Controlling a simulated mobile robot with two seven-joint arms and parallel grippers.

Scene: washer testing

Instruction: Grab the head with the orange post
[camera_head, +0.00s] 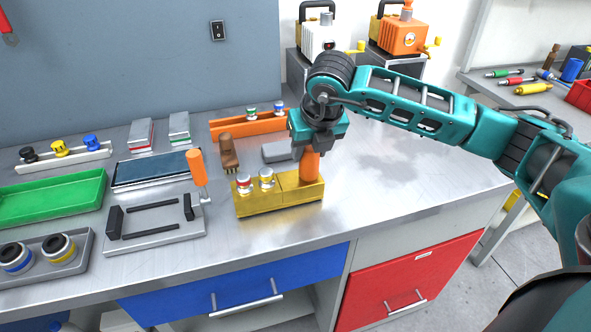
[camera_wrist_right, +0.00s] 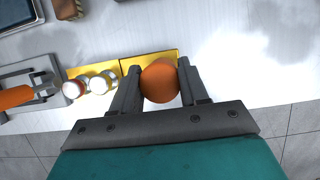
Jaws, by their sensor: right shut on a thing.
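An orange post (camera_head: 309,164) stands upright at the right end of a gold block (camera_head: 252,206) on the bench. My right gripper (camera_head: 312,148) points down over the post and is shut on its upper part. In the right wrist view the rounded orange top (camera_wrist_right: 160,82) sits between the two dark fingers of my right gripper (camera_wrist_right: 160,76). The gold block (camera_wrist_right: 108,69) shows behind it and appears to rest on the bench. Two small silver-topped pieces (camera_head: 266,178) stand at the block's left end. My left gripper is not in view.
A grey fixture (camera_head: 155,240) with an orange-handled clamp (camera_head: 197,168) lies left of the block. A brown piece (camera_head: 229,155), a grey block (camera_head: 277,151) and an orange rack (camera_head: 230,127) are behind. The bench (camera_head: 400,180) is clear to the right.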

